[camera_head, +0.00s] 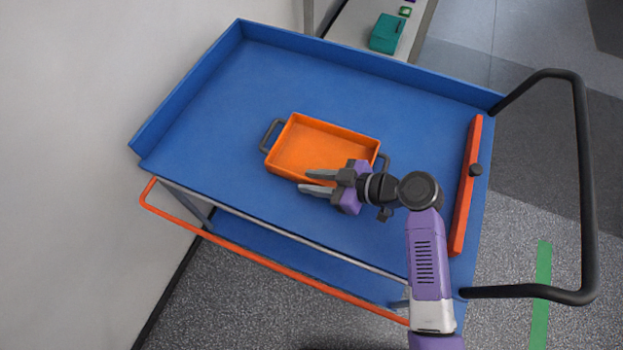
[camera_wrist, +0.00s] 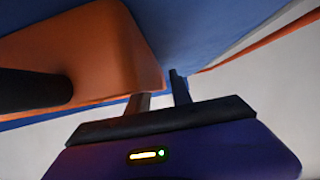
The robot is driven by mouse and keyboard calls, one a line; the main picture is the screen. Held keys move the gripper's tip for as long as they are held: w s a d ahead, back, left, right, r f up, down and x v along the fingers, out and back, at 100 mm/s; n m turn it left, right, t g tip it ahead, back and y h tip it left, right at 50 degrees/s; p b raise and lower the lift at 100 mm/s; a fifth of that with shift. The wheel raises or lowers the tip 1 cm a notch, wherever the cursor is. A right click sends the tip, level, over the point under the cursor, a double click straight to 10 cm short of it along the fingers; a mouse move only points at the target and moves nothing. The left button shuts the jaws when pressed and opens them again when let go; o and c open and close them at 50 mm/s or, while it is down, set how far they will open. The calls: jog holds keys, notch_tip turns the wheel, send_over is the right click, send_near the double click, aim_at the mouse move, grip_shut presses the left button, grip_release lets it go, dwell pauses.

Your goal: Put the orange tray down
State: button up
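The orange tray (camera_head: 318,148) is a shallow rectangular box with a dark handle at each short end. In the head view it appears to sit level on the blue cart top (camera_head: 225,110), near the middle. My gripper (camera_head: 304,181) is at the tray's near side, with its fingers pointing left and a gap between them. It looks open and empty. In the wrist view the tray (camera_wrist: 95,45) fills the upper left, with a dark handle at the left edge. My fingers (camera_wrist: 160,93) stand apart beside its corner. Whether a finger touches the tray wall cannot be told.
The cart has raised blue rims, an orange bar (camera_head: 466,190) along its right side and a black push handle (camera_head: 583,190) beyond. An orange rail (camera_head: 270,262) runs along the near side. A teal box (camera_head: 387,33) stands on a surface behind. The cart top around the tray is clear.

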jog(key=b+v, duration=0.1)
jog(key=v, duration=1)
jog(key=shift+s+d, duration=0.1)
jog(key=shift+d, duration=0.15)
